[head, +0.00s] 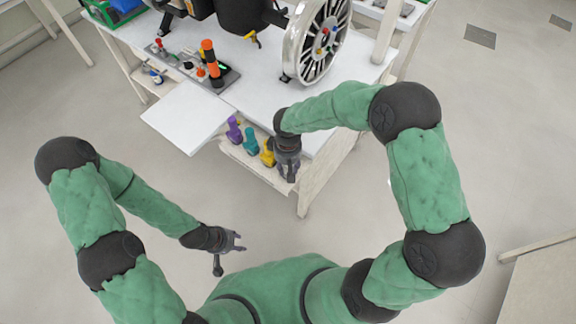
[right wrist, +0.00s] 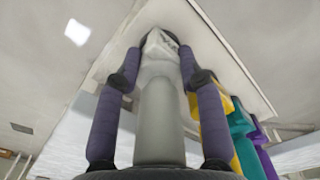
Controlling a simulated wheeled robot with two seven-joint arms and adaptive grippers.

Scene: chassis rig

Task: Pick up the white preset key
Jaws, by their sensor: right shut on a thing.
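The white preset key (right wrist: 160,115) stands lengthwise between the fingers of my right gripper (right wrist: 160,72) in the right wrist view, pale grey-white with a narrower far end. The gripper is shut on it. In the head view my right gripper (head: 288,170) is at the right end of the low front shelf, beside the yellow key (head: 267,153), and it mostly hides the white key. My left gripper (head: 238,241) is open and empty over the floor, away from the bench.
A teal key (head: 250,141) and a purple key (head: 234,130) stand in a row left of the yellow one on the shelf (head: 238,154). The white bench top (head: 262,100) above holds a spoked wheel (head: 316,42) and a tool tray with an orange-handled tool (head: 211,58).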

